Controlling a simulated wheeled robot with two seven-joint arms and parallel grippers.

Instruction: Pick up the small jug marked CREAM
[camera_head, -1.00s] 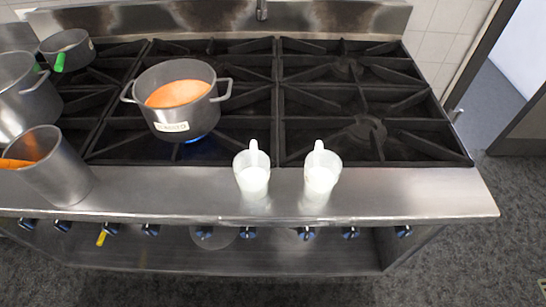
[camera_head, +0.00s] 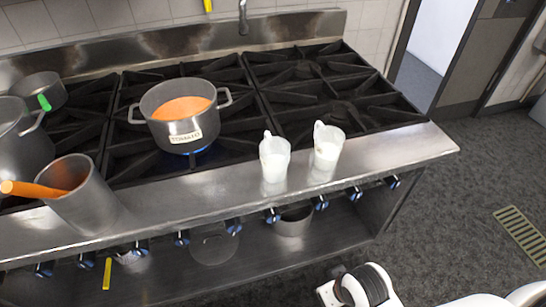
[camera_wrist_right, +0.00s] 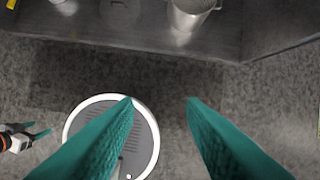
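Two small whitish jugs stand upright side by side on the steel front ledge of the stove. The left jug (camera_head: 274,158) and the right jug (camera_head: 327,147) both hold something white, and their handles point back to the burners. A small mark shows on the right jug, but I cannot read CREAM on either. My right gripper (camera_wrist_right: 159,99) is open and empty in the right wrist view, over the floor in front of the stove, away from the jugs. My left gripper (camera_wrist_right: 38,129) shows small at that view's left edge, fingers apart and empty.
A labelled pot (camera_head: 184,116) of orange soup sits on a lit burner. A tall steel container (camera_head: 88,202) with an orange-handled utensil stands on the ledge's left. More pots are at far left. A steel pot (camera_head: 293,221) sits on the shelf below. The ledge right of the jugs is clear.

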